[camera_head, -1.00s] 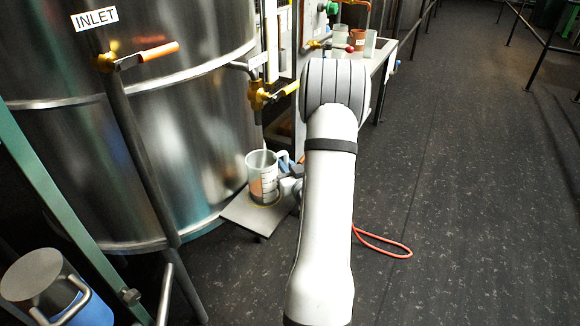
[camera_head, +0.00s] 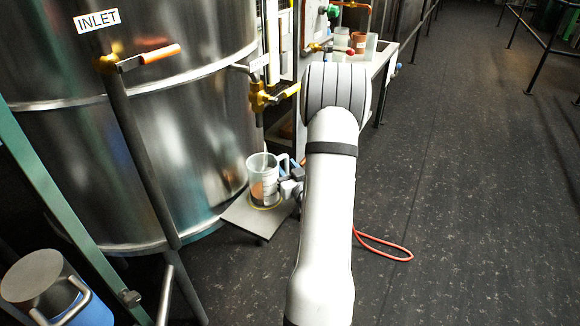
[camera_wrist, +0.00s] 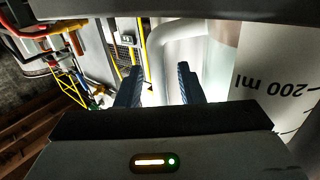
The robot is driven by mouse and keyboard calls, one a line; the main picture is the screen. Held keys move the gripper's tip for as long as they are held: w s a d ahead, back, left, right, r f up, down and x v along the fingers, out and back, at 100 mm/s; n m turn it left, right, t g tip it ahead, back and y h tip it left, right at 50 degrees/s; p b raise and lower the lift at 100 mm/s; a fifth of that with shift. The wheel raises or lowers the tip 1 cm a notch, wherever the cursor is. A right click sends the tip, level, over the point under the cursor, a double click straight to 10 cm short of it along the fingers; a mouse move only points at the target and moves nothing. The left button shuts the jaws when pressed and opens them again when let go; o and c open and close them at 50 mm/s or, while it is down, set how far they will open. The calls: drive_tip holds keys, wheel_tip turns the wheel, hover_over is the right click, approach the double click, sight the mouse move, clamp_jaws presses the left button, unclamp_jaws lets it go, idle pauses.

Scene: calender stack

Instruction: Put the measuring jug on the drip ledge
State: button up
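The clear measuring jug (camera_head: 262,186) stands upright on the grey drip ledge (camera_head: 238,214), its base within a yellow ring. Its handle faces right, towards my gripper. My gripper (camera_head: 288,182) is low beside the jug, partly hidden by my arm. In the wrist view, the two blue fingers of my gripper (camera_wrist: 158,84) lie on either side of the pale jug handle (camera_wrist: 167,62). A gap shows between the left finger and the handle, so the gripper looks open around it. The jug wall with a "200 ml" mark (camera_wrist: 268,85) fills the right.
A large steel tank (camera_head: 180,130) stands behind the ledge. A brass valve (camera_head: 262,98) is above the jug. A pipe with an orange lever (camera_head: 150,58) is at left. A red hose loop (camera_head: 385,246) lies on the floor, which is otherwise clear at right.

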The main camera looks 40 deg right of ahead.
drive_tip(key=p+v, duration=0.1)
drive_tip(key=v, duration=1)
drive_tip(key=shift+s+d+p, duration=0.2)
drive_tip(key=shift+s+p, duration=0.15)
